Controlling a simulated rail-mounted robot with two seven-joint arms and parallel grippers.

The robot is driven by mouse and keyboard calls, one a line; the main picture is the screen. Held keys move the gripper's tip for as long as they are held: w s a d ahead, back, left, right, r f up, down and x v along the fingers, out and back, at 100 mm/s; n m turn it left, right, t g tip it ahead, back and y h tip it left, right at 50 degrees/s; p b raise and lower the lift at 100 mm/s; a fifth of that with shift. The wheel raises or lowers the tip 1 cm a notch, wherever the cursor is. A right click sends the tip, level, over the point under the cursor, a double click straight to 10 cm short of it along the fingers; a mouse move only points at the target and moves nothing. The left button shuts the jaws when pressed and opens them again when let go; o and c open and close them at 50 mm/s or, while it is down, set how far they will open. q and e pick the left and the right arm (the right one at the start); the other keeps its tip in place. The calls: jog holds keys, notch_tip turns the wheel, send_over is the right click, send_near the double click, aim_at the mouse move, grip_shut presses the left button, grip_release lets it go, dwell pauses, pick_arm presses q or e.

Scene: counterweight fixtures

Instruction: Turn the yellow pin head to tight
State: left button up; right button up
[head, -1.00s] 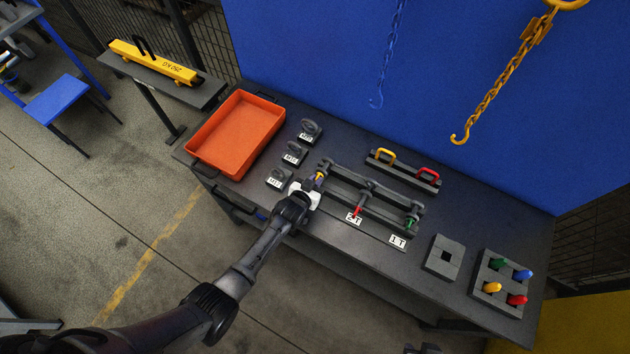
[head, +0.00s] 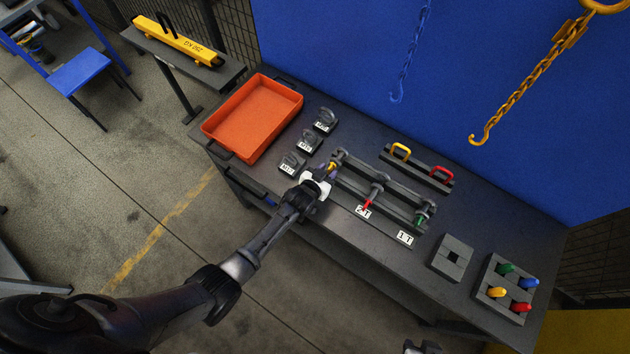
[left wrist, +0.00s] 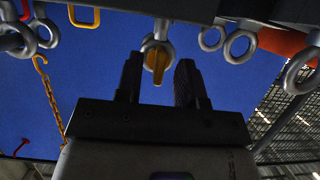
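The yellow pin head (head: 332,166) is at the left end of the grey rail fixture (head: 390,198) on the dark bench. In the left wrist view the yellow pin head (left wrist: 157,62) hangs below a grey ring, its flat grip upright. My left gripper (head: 322,176) is right in front of it. Its two dark fingers (left wrist: 158,72) are apart, with the pin head showing between their tips and a gap on each side. The red pin head (head: 367,204) and green pin head (head: 422,218) sit further right. My right gripper (head: 422,347) is partly cut off at the bottom edge; its fingers are unclear.
An orange tray (head: 226,146) and several ringed weights (head: 309,141) are left of the fixture. A rack with yellow and red handles (head: 416,167) is behind. A square block (head: 452,271) and a peg board (head: 489,309) are at right. A yellow hook chain (head: 515,88) hangs above.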

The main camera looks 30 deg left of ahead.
pick_arm(q)
jog(key=v, duration=1.3)
jog(key=shift+p, duration=0.3)
jog(key=shift+s+a+f, duration=0.1)
jog(key=shift+a, duration=0.05)
